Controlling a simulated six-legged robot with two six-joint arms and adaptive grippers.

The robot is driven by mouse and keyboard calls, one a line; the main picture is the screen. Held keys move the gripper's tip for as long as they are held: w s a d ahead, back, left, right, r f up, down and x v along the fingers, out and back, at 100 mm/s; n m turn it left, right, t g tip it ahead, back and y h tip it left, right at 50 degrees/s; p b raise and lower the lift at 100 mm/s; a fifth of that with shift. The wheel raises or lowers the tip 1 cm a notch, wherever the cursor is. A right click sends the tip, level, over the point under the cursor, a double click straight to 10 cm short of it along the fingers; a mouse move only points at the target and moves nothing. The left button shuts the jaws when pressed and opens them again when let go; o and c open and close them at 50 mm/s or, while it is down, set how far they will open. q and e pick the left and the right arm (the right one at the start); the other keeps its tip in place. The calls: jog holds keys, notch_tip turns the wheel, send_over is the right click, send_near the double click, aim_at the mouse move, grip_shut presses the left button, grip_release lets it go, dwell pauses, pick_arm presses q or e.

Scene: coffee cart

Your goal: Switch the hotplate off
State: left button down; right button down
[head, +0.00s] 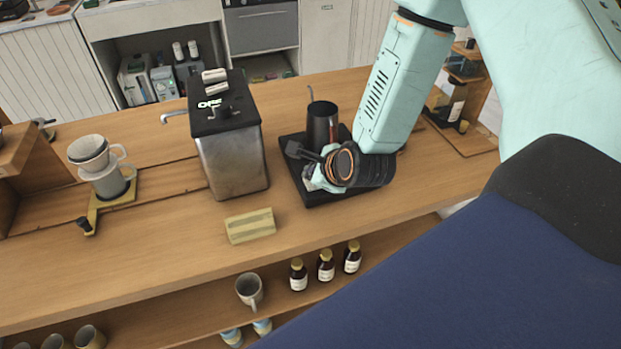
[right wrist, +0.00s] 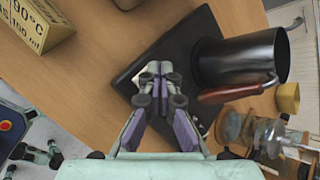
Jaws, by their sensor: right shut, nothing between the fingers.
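The hotplate (head: 291,171) is a flat black slab on the wooden counter in the head view. A dark metal pitcher (head: 322,124) stands on it. In the right wrist view the hotplate (right wrist: 182,45) lies under the gripper fingers (right wrist: 154,70), which are shut and empty. The pitcher (right wrist: 240,62) with its reddish-brown handle is just right of the fingers. My left gripper is not in view.
A steel box with a black top (head: 235,160) stands left of the hotplate. A yellowish block (head: 250,226) lies in front, lettered in the right wrist view (right wrist: 35,25). A dripper stand (head: 107,190) is further left. Bottles (head: 326,266) and a cup (head: 249,290) stand on the lower shelf.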

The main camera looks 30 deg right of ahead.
aim_at(312, 187)
notch_tip(312, 187, up, 5)
jog(key=p, duration=0.3)
jog(key=shift+r, duration=0.2)
